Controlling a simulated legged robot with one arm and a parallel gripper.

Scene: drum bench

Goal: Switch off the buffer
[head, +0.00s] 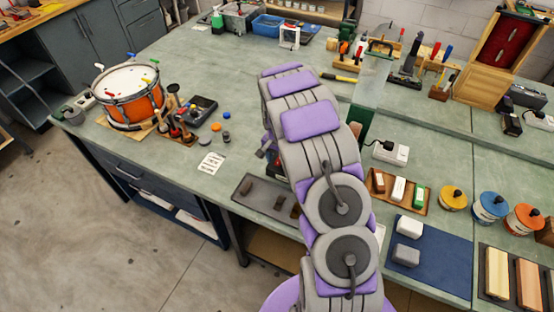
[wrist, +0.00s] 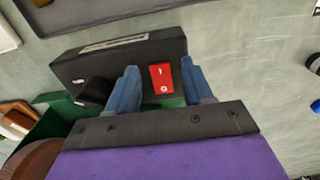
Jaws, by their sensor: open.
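In the wrist view a red rocker switch (wrist: 162,78) with white marks sits on the face of a dark box (wrist: 125,58), which has a pale label strip. The box joins a green body (wrist: 55,118), apparently the buffer. Which side of the rocker is pressed, I cannot tell. My gripper (wrist: 160,68) is open, its two blue fingers on either side of the switch with nothing held. Whether the fingertips touch the box is unclear. In the head view my arm hides the gripper and the switch; a green part (head: 359,122) shows beside the arm.
A black knob (wrist: 92,92) is left of the fingers in the wrist view. In the head view a power strip (head: 390,153) and a tray of coloured bars (head: 398,190) lie right of my arm. A drum (head: 128,96) stands at left. Bare bench (head: 205,65) lies between.

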